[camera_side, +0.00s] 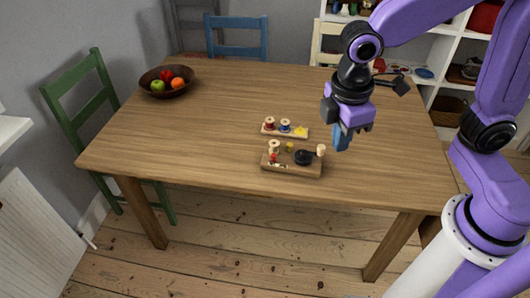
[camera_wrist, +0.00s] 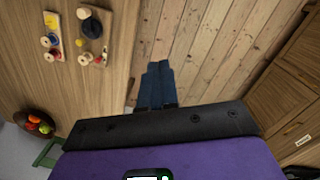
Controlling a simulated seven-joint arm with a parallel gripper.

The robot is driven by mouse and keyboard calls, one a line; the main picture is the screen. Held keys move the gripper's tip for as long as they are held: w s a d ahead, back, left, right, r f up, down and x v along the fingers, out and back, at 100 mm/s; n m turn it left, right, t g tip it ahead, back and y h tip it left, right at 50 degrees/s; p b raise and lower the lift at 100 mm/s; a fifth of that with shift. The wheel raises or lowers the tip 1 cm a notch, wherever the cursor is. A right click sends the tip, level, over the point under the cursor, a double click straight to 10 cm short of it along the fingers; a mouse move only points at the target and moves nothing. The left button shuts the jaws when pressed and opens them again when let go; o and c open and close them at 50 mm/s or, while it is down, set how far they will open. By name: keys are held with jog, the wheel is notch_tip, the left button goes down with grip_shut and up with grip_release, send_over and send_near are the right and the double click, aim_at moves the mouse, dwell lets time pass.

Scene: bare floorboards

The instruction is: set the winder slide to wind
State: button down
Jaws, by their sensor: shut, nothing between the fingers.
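The winder is a wooden base (camera_side: 292,170) with a black disc (camera_side: 304,157), a pale knob at its right end, a pale spool (camera_side: 274,146) at its left and a small yellow piece behind. A small red piece (camera_side: 273,157), perhaps the slide, is at its left front; its setting is too small to read. The winder's black disc also shows at upper left in the wrist view (camera_wrist: 92,28). My gripper (camera_side: 341,143) is shut and empty, with blue fingers pointing down, right of the winder and apart from it. Its fingers also show in the wrist view (camera_wrist: 157,82).
A small wooden rack (camera_side: 270,132) with red and blue spools and a yellow piece lies behind the winder. A fruit bowl (camera_side: 155,89) is at the table's far left, and a black lamp-like object (camera_side: 400,86) at back right. The table's left half is mostly clear.

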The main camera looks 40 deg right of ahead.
aim_at(273, 158)
jog(key=w+a+f+n+h, duration=0.1)
jog(key=w+f, duration=0.3)
jog(key=w, duration=0.4)
jog(key=w+a+f+n+h, duration=0.1)
jog(key=w+a+f, duration=0.3)
jog(key=w, duration=0.4)
jog(key=w+a+f+n+h, duration=0.1)
jog(key=w+a+f, duration=0.2)
jog(key=w+f, duration=0.3)
jog(key=w, duration=0.3)
jog(key=shift+f+g, duration=0.2)
jog(key=shift+g, duration=0.1)
jog(key=x, duration=1)
jog(key=shift+d, duration=1.2)
jog(key=shift+s+d, duration=0.1)
jog(key=shift+d, duration=0.7)
jog(key=shift+s+d, duration=0.1)
